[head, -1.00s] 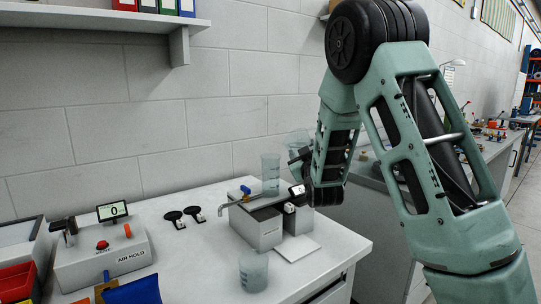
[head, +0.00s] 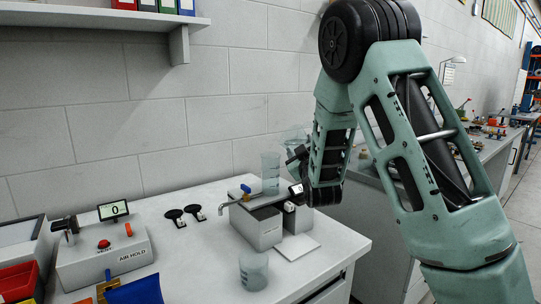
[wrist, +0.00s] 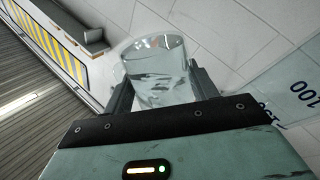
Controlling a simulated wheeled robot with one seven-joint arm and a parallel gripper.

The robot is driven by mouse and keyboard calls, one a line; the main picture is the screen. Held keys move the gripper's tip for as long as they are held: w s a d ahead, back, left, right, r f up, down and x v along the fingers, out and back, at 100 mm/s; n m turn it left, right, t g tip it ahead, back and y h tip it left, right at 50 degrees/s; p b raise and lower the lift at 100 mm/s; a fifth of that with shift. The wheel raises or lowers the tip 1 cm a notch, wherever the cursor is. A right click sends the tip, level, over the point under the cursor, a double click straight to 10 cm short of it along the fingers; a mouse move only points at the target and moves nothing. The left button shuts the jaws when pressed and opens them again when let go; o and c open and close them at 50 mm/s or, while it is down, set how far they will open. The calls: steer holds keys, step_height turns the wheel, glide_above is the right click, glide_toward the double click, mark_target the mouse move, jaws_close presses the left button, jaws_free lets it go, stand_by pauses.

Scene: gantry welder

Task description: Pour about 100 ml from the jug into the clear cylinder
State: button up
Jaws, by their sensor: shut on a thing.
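The jug (wrist: 155,85) is a clear vessel between the two fingers of my gripper (wrist: 160,92) in the wrist view. In the head view the jug (head: 295,136) shows faintly against the wall, and my gripper (head: 297,158) is partly hidden by the arm. The gripper is shut on it. The clear cylinder (head: 270,172) stands upright at the tap unit, left of and a little below the jug.
A second clear vessel (head: 253,272) stands at the front of the bench. A grey tap unit (head: 256,230) with a blue handle is below the cylinder.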

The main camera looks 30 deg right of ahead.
mark_target(303, 141)
steer(key=shift+a+r+n+t+y+p, duration=0.1)
steer(key=shift+r+n+t+y+p, duration=0.45)
steer(key=shift+n, duration=0.7)
steer(key=shift+a+r+n+t+y+p, duration=0.1)
steer(key=shift+r+n+t+y+p, duration=0.15)
steer(key=shift+r+n+p, duration=0.65)
steer(key=shift+a+r+n+t+y+p, duration=0.1)
steer(key=shift+r+n+t+y+p, duration=0.3)
steer(key=shift+n+p, duration=0.9)
stand_by(1.0)
steer(key=shift+f+n+b, duration=0.15)
steer(key=shift+n+b, duration=0.2)
steer(key=shift+b, duration=0.1)
step_height(303, 141, down, 2)
steer(key=m+b, duration=0.1)
steer(key=m+h+b, duration=0.1)
steer(key=m+g+b, duration=0.1)
steer(key=shift+d+f+m+b, duration=0.15)
steer(key=shift+f+m+b, duration=0.1)
steer(key=shift+m+b, duration=0.15)
steer(key=shift+m+g+h, duration=0.3)
steer(key=shift+m+h, duration=0.2)
steer(key=shift+m, duration=0.5)
steer(key=shift+d+f+m+g+b, duration=0.2)
steer(key=shift+f+m+g+b, duration=0.2)
steer(key=shift+f+m+b, duration=0.45)
steer(key=shift+d+f+m+g+h, duration=0.1)
steer(key=shift+d+m+g+h, duration=0.4)
steer(key=shift+m, duration=0.55)
